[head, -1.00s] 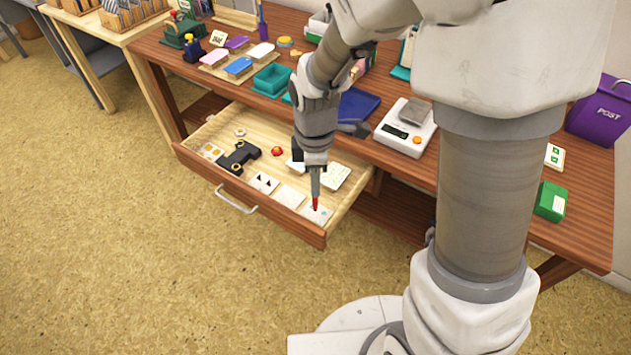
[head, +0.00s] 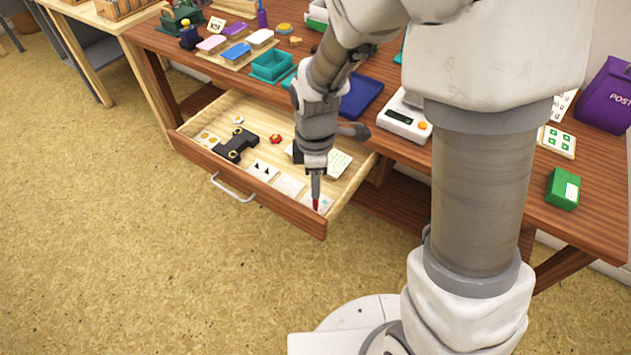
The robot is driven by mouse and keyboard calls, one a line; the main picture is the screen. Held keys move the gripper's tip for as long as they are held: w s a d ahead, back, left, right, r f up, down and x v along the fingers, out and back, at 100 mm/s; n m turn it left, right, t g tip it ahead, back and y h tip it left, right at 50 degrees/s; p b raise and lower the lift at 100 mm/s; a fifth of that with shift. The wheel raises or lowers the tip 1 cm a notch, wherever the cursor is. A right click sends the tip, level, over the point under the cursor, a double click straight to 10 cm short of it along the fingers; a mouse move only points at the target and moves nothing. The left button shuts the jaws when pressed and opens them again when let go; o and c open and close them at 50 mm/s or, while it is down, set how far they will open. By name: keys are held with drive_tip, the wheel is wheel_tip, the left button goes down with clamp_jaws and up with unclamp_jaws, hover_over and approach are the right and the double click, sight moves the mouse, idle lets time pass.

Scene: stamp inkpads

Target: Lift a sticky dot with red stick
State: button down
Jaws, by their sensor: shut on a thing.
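My gripper (head: 316,176) points down over the front right corner of the open drawer. It is shut on a thin stick (head: 316,203) with a red lower end. The red tip is at or just above a pale card (head: 324,199) with small bluish dots; I cannot tell whether it touches. The stick and gripper hide part of this card. Whether a dot clings to the tip is too small to tell.
The wooden drawer (head: 334,218) stands pulled out from the desk (head: 590,215). It also holds a black double-ringed object (head: 236,149), a small red item (head: 275,139) and several cards. A white scale (head: 404,117) and teal tray (head: 272,66) stand above.

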drive_tip(key=shift+f+b, duration=0.35)
drive_tip(key=shift+f, duration=0.25)
idle(1.6)
drive_tip(key=shift+r+p, duration=3)
drive_tip(key=shift+r, duration=0.55)
